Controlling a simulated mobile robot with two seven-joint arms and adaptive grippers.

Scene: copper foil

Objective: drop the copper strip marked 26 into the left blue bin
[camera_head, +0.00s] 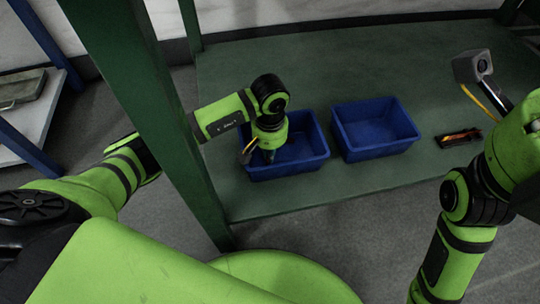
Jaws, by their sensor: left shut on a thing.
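The left blue bin (312,164) stands on the green table. My left gripper (269,154) points down over the left part of this bin, its fingers within the bin's outline. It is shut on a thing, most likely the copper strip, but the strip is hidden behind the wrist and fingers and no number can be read. How far the fingers are above the bin floor is hard to tell. My right arm is at the right edge, and its gripper does not show.
The right blue bin (376,128) stands close beside the left one and looks empty. A small dark holder with copper-coloured content (459,137) lies to its right. The green table (300,70) is clear behind the bins. A green post rises at its left front.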

